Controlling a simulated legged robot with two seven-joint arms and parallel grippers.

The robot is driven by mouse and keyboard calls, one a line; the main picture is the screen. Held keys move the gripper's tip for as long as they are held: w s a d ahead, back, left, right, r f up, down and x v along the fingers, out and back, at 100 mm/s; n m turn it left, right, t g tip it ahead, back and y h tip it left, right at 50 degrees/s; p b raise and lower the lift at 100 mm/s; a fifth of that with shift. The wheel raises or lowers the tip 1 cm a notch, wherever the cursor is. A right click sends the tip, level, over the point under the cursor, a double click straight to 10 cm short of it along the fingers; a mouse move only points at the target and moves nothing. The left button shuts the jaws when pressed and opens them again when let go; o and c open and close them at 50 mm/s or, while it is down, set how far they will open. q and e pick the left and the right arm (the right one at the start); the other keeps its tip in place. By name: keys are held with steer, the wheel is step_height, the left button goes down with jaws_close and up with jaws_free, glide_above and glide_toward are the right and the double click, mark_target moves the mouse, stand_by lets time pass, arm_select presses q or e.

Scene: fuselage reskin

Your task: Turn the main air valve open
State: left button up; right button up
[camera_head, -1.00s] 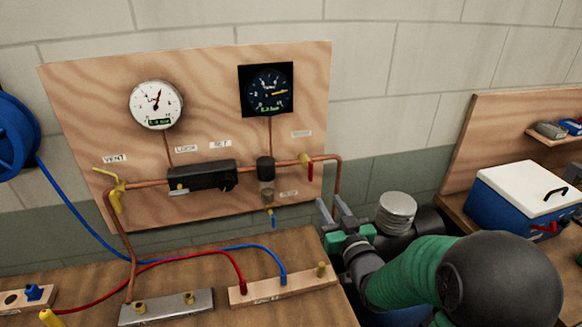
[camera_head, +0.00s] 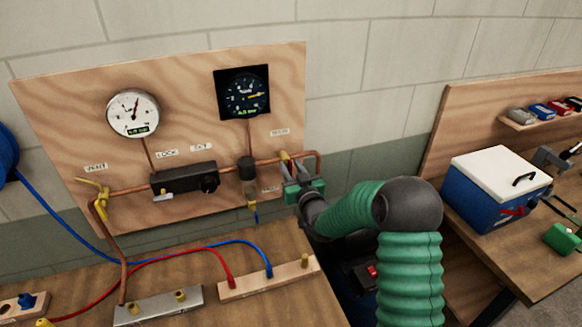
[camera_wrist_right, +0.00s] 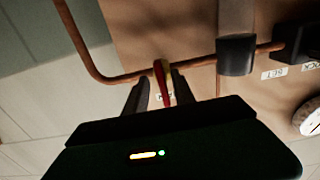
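The main air valve is on the right end of the copper pipe on the wooden panel. Its yellow body (camera_head: 284,157) shows just above my right gripper (camera_head: 297,172). Its red lever (camera_wrist_right: 162,82) hangs from the pipe in the right wrist view and lies between the two fingers of my right gripper (camera_wrist_right: 160,92). The fingers stand apart on either side of the lever. The right finger looks close to it, and a small gap shows on the left. In the head view the gripper hides the lever. My left gripper is not in view.
A dark regulator block (camera_head: 184,178) and a small filter (camera_head: 247,170) sit on the pipe left of the valve. A yellow vent valve (camera_head: 101,197) is at the far left. Two gauges hang above. A blue cooler (camera_head: 490,190) stands on the right bench.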

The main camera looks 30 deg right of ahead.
steer(key=c, duration=0.3)
steer(key=shift+a+r, duration=0.1)
steer(key=shift+a, duration=0.15)
jaws_close()
